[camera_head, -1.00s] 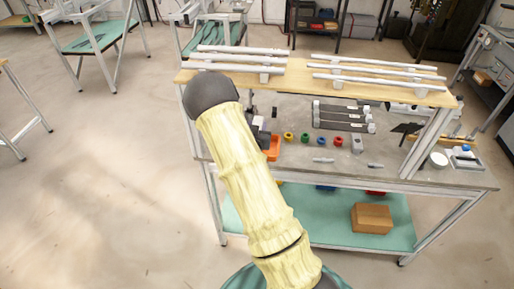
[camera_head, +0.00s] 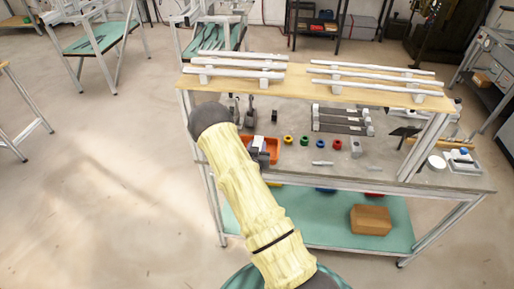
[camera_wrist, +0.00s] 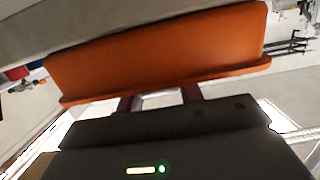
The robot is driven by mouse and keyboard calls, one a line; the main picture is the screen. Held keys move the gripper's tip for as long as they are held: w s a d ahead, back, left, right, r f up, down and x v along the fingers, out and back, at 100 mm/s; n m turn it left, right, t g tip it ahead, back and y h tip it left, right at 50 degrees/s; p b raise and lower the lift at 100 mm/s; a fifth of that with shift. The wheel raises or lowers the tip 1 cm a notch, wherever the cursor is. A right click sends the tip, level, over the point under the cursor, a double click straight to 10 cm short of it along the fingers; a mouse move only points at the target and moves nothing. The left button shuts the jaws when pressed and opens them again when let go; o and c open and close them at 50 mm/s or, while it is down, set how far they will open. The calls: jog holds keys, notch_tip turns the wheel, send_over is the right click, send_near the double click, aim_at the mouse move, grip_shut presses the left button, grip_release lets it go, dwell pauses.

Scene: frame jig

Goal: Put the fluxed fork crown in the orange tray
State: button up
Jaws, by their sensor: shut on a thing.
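The orange tray (camera_head: 274,152) stands on the bench's lower worktop, at the left of a row of small coloured parts. In the wrist view its orange wall and rim (camera_wrist: 160,50) fill the upper middle, very close to my fingers. My gripper (camera_wrist: 158,99) is shut on a part, with its two dark red fingers a little apart. The tray's rim covers the fingertips, so the held fork crown is hardly visible and its flux cannot be made out. In the head view my gripper (camera_head: 258,143) is at the tray, partly behind my arm.
A wooden shelf (camera_head: 290,80) with pale tubes overhangs the back of the worktop. Dark bars (camera_head: 343,120) lie right of the tray. Small coloured rings (camera_head: 305,141) and a white cup (camera_head: 436,162) are further right. Two dark upright parts (camera_head: 250,112) stand behind the tray.

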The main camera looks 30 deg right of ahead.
jog(key=shift+f, duration=0.55)
